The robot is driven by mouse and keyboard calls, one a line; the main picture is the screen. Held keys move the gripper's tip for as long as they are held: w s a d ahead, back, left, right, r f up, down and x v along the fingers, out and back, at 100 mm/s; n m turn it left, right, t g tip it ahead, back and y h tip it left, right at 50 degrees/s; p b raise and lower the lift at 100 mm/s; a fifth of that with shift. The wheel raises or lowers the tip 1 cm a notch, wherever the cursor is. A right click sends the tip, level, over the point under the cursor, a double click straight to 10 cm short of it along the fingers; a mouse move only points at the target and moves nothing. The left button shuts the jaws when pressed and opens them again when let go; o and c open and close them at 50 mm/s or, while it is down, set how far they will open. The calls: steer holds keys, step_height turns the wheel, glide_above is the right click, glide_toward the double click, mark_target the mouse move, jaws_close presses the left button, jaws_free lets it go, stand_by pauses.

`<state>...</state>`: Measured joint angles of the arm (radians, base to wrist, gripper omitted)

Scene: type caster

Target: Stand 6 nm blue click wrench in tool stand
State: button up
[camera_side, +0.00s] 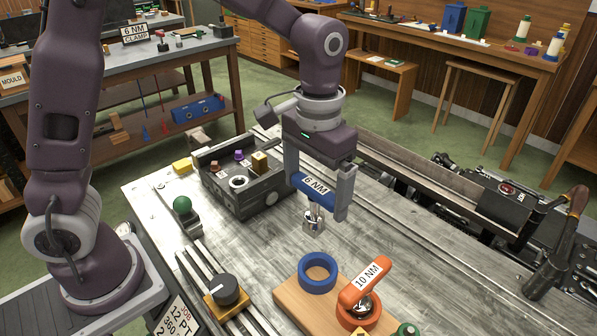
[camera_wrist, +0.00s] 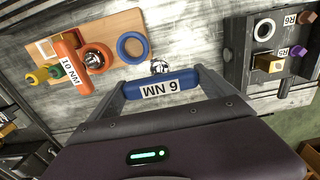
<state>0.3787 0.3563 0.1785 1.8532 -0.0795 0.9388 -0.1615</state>
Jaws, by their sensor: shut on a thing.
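My gripper (camera_side: 320,190) is shut on the blue handle of the 6 NM click wrench (camera_side: 312,189) and holds it above the table. The wrench's handle lies across between the fingers, and its metal head hangs below. In the wrist view the blue wrench (camera_wrist: 160,88) spans between the fingertips, label facing the camera. The wooden tool stand (camera_side: 290,295) is at the front, with an empty blue ring (camera_side: 318,272) apart from the wrench. An orange 10 NM wrench (camera_side: 365,283) stands in the stand's orange ring (camera_side: 358,318). The wrist view shows the blue ring (camera_wrist: 132,47) too.
A dark grey fixture block (camera_side: 245,180) with several small parts stands left of my gripper. A green-knobbed lever (camera_side: 182,205) and a black dial (camera_side: 224,290) are at the left front. Rails (camera_side: 430,180) run along the right edge. Table between wrench and stand is clear.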

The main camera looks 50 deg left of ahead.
steer(key=s+d+r, duration=0.1)
steer(key=s+d, duration=0.3)
steer(key=d, duration=0.1)
steer(key=shift+d+r, duration=0.2)
steer(key=shift+r, duration=0.2)
step_height(320, 180, down, 7)
steer(key=shift+r, duration=0.15)
stand_by(0.5)
steer(key=shift+f, duration=0.25)
stand_by(0.5)
